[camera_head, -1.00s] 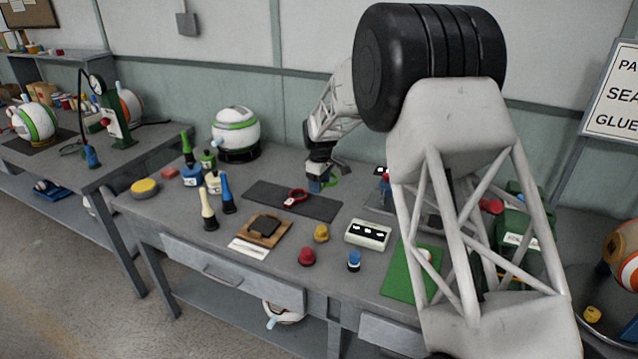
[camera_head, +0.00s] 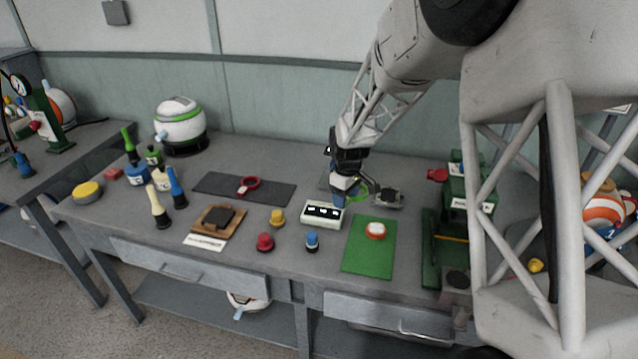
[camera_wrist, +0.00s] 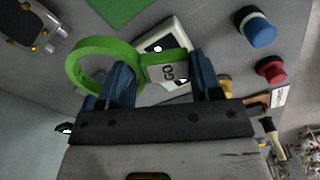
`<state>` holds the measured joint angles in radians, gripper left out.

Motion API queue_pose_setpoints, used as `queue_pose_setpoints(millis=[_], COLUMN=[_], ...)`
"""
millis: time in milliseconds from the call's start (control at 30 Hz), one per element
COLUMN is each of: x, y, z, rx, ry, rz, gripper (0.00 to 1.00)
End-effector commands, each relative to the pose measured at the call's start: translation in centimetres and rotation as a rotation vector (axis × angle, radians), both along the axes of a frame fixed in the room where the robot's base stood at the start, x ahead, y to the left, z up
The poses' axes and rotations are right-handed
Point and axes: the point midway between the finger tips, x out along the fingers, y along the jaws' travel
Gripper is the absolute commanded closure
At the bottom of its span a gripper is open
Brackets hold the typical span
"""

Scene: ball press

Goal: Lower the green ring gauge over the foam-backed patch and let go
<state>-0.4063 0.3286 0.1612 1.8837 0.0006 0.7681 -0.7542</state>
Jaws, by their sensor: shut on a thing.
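The green ring gauge (camera_wrist: 78,68) has a flat tab marked "GO". My gripper (camera_wrist: 160,75) is shut on this tab, with one blue finger on each side, and the ring sticks out to the left in the wrist view. In the head view my gripper (camera_head: 345,192) holds the green ring (camera_head: 361,190) above the bench, behind the white box. A round orange-and-white piece, which looks like the patch (camera_head: 376,230), lies on a green mat (camera_head: 366,258), in front and to the right of my gripper. The patch is not in the wrist view.
A white box with dark windows (camera_head: 322,214) stands just left of the mat. A small grey fixture (camera_head: 388,198) is behind the mat, and a green press (camera_head: 432,250) stands to its right. A red ring gauge (camera_head: 248,185) lies on a dark strip (camera_head: 215,186) at left.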

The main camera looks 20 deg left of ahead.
Motion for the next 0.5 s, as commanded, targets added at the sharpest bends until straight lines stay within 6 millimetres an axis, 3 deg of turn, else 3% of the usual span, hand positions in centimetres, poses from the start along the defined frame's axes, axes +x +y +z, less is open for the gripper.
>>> queue_pose_setpoints(millis=[33, 200, 500], x=[-0.8, -3.1, -4.8], y=[-1.5, -5.1, -7.5], z=[0.0, -0.3, -0.5], rx=[0.000, -0.001, 0.000], ry=[0.000, 0.001, 0.000], rz=[-0.021, -0.074, -0.112], gripper=[0.67, 0.67, 0.67])
